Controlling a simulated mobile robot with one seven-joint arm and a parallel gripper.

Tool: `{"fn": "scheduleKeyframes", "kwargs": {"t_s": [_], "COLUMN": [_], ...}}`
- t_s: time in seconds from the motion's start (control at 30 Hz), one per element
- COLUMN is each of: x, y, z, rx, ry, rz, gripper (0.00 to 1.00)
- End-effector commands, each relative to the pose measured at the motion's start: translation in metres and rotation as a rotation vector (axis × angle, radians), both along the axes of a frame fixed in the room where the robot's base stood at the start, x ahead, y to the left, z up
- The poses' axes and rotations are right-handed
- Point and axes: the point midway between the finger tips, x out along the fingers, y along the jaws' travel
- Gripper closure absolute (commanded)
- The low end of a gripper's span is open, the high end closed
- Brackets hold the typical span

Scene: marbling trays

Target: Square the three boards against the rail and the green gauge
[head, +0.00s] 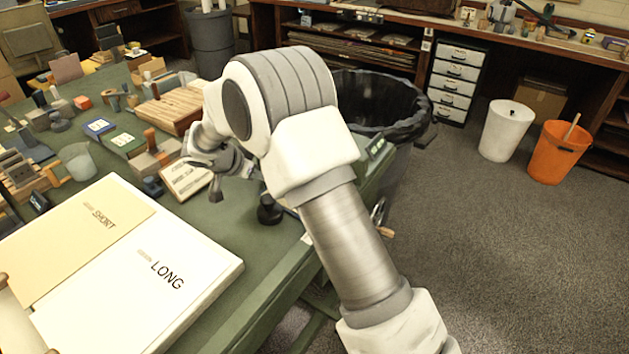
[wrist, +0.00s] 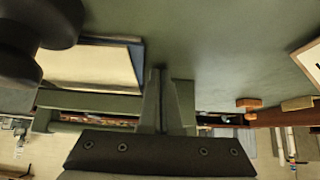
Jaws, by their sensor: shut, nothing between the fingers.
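My gripper (head: 215,190) is shut and empty over the green table, partly hidden by my own arm in the head view. Its fingers (wrist: 160,72) are together in the wrist view. A white board marked LONG (head: 200,285) lies at the front of the table, with a tan sheet marked SHORT (head: 75,235) on its left part. A wood-framed white card (head: 187,178) lies beside the gripper. I cannot tell which pieces are the three boards, the rail or the green gauge. A small green block (head: 123,143) sits left of the gripper.
Wooden slats (head: 172,108), a blue block (head: 98,128) and a clear cup (head: 76,160) crowd the table's left and back. A black-lined bin (head: 380,100) stands beyond the table. A dark round knob (head: 269,212) is near the right edge. Floor at right is open.

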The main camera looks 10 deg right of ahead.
Motion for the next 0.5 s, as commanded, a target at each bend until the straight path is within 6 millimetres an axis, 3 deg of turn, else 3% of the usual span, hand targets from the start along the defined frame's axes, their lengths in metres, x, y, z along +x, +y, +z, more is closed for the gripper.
{"fn": "scheduleKeyframes", "kwargs": {"t_s": [0.5], "x": [-0.0084], "y": [-0.0087], "z": [-0.0007], "rx": [0.001], "ry": [-0.001], "rz": [0.001], "gripper": [1.0]}}
